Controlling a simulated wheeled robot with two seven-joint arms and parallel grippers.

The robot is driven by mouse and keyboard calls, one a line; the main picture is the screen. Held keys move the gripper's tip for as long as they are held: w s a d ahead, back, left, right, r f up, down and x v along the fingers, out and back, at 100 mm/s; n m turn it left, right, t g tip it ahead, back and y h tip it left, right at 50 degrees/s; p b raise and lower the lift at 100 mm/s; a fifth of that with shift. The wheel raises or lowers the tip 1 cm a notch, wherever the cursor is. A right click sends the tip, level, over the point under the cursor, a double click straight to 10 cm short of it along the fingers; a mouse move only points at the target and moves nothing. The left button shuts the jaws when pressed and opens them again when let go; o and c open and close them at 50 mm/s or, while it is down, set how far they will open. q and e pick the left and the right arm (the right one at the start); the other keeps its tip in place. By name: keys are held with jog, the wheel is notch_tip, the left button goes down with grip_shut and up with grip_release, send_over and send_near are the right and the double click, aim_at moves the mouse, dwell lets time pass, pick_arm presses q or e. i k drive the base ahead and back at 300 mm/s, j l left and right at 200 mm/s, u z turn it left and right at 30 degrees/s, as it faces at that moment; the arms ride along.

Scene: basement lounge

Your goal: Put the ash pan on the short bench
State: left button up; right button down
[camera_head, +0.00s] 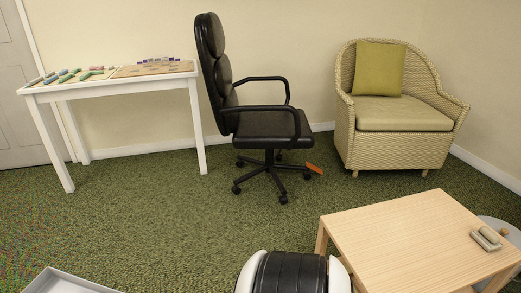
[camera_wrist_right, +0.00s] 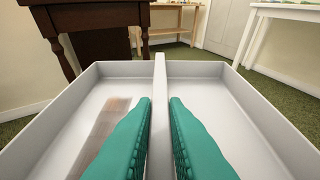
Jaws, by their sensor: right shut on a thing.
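The ash pan appears to be the light grey, open tray (camera_wrist_right: 285,120) with a central divider in the right wrist view. My right gripper (camera_wrist_right: 160,105) has its teal fingers on both sides of that divider, shut on it. A brownish patch, perhaps a reflection, shows in its left compartment. A corner of a grey tray (camera_head: 62,284) also shows at the bottom left of the head view. A low wooden bench-like piece (camera_wrist_right: 172,32) stands in the wrist view's background; I cannot tell whether it is the short bench. My left gripper is not in view.
A dark brown wooden table (camera_wrist_right: 95,18) stands close beyond the tray. A white table (camera_head: 115,76), a black office chair (camera_head: 265,123), a wicker armchair (camera_head: 400,145) and a low light-wood table (camera_head: 400,240) stand around open green carpet (camera_head: 160,215).

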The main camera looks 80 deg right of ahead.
aim_at(410, 250)
jog(key=z, duration=2)
jog(key=l+z, duration=0.35)
jog(key=l, duration=0.25)
jog(key=i+l+z, duration=0.15)
jog(key=l+z, duration=0.25)
jog(key=l, duration=0.15)
